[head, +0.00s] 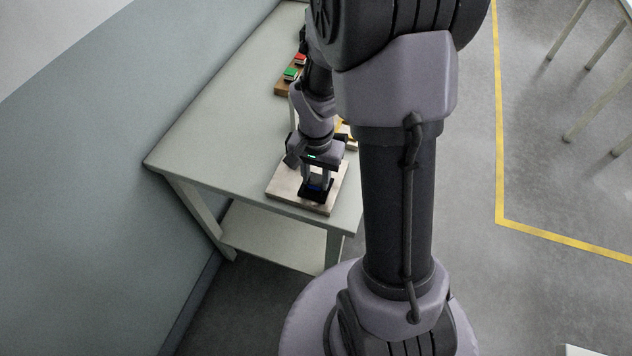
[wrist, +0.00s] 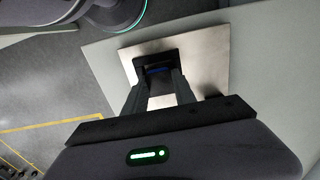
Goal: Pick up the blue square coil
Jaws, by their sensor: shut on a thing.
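The blue square coil (wrist: 157,70) shows only as a small dark blue patch between my fingertips in the wrist view. A black part around it hides most of its shape. My gripper (head: 317,187) points down over a pale board on the table in the head view. Its fingers are shut on the coil, and the gripper also shows in the wrist view (wrist: 159,76). The black part sits over the pale board (wrist: 208,62). I cannot tell whether the coil touches the board or is clear of it.
The pale board (head: 283,184) lies near the front end of the grey-green table (head: 215,130). A wooden block with a green and a red piece (head: 290,74) stands farther back. A wall runs along the left.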

